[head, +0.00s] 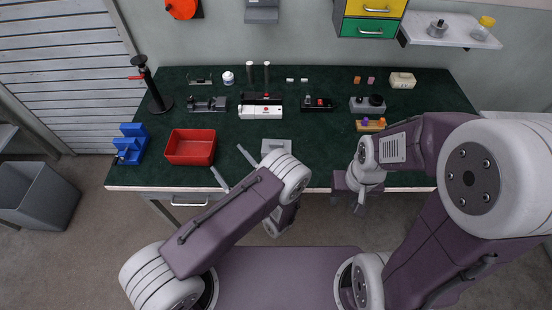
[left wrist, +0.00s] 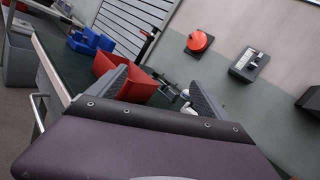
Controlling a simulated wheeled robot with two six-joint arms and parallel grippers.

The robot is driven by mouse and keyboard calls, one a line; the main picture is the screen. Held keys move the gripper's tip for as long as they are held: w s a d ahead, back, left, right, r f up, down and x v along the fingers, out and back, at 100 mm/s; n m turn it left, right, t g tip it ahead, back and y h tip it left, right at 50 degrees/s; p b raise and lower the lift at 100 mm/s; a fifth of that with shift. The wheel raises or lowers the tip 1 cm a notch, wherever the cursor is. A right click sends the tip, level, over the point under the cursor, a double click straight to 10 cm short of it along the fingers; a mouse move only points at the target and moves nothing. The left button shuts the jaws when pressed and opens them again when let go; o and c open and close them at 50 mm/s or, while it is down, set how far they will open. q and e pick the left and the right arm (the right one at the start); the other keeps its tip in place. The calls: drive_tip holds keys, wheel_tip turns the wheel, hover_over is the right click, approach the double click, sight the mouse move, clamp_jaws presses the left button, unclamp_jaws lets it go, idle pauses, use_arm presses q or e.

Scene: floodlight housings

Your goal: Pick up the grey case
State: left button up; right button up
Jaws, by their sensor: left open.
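A light grey, flat-looking case (head: 275,147) lies on the dark green table top near its front edge, in the middle of the head view. It is small there, and my left wrist partly covers its near side. My left gripper (head: 226,158) is open and empty, to the left of the grey case and apart from it, near the red bin. In the left wrist view my left gripper's fingers (left wrist: 160,84) are spread wide, and the grey case cannot be made out. My right gripper (head: 347,202) hangs by the table's front edge, right of the case; its jaws are unclear.
A red bin (head: 190,147) and a blue holder (head: 131,144) stand left on the table (head: 231,178). A black and white fixture (head: 261,112) stands behind the case. Several small fixtures line the back, and a yellow-orange piece (head: 371,125) is at right.

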use_arm(q)
drive_tip(key=s+a+f+n+g+y, duration=0.1)
drive_tip(key=s+a+n+g+y, duration=0.1)
drive_tip(key=s+a+n+g, duration=0.55)
drive_tip(key=s+a+f+n+g+y, duration=0.1)
drive_tip(key=s+a+n+g, duration=0.15)
drive_tip(key=n+g, duration=0.9)
drive_tip(key=n+t+h, duration=0.3)
drive_tip(key=n+h, duration=1.7)
drive_tip(key=n, duration=0.3)
approach(267, 146)
drive_tip(key=x, duration=1.1)
drive_tip(key=shift+d+f, duration=0.1)
drive_tip(key=shift+f, duration=0.15)
drive_tip(key=c, duration=1.5)
